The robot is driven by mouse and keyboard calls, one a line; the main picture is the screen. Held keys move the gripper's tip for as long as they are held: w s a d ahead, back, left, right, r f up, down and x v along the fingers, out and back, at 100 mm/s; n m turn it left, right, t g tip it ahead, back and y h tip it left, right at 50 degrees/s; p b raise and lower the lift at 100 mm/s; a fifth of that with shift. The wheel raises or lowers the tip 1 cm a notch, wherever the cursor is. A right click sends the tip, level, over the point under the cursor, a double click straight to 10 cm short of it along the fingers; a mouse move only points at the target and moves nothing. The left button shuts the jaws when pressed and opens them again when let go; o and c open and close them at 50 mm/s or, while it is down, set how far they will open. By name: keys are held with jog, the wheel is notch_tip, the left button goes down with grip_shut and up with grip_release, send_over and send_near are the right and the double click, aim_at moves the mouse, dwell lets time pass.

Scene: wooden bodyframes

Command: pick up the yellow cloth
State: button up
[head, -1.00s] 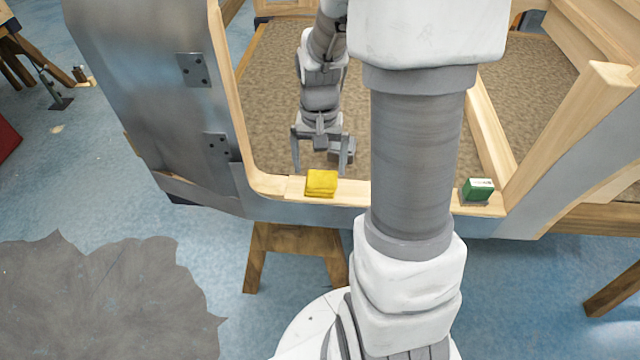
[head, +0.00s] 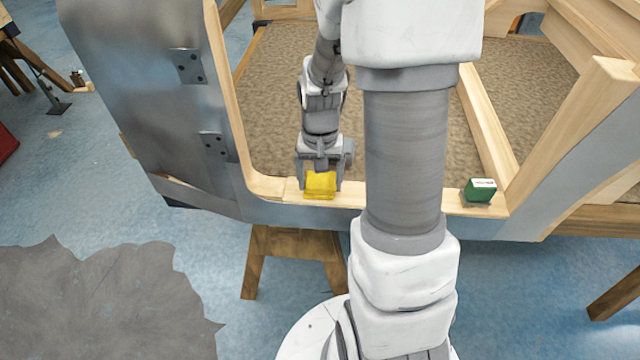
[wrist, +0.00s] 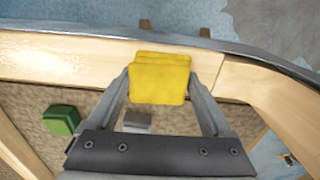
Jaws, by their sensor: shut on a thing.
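The yellow cloth (head: 320,184) is a small folded pad on the wooden sill (head: 277,187) of the frame's opening. It also shows in the wrist view (wrist: 160,78). My gripper (head: 320,187) reaches down to it from behind, with one finger at each side of the cloth. In the wrist view, the fingers (wrist: 160,88) are shut on the cloth's left and right sides. I cannot tell whether the cloth touches the sill or is just above it.
A green box (head: 479,190) stands on the sill to the right; it shows at left in the wrist view (wrist: 62,120). A metal-clad side panel (head: 150,90) rises at left, and a slanted wooden post (head: 570,125) at right. Carpeted floor (head: 270,90) lies behind the sill.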

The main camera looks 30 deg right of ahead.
aim_at(326, 181)
jog(key=shift+c, duration=1)
jog(key=shift+r, duration=0.25)
jog(key=r, duration=0.1)
jog(key=r+p, duration=0.1)
jog(key=r, duration=0.1)
jog(key=d+r+p, duration=0.1)
jog(key=shift+s+r, duration=0.3)
jog(key=shift+s, duration=0.05)
jog(key=s+d+r+p, duration=0.2)
jog(key=s+d+r, duration=0.4)
jog(key=d, duration=0.2)
jog(key=shift+s, duration=0.3)
jog(key=shift+d, duration=0.1)
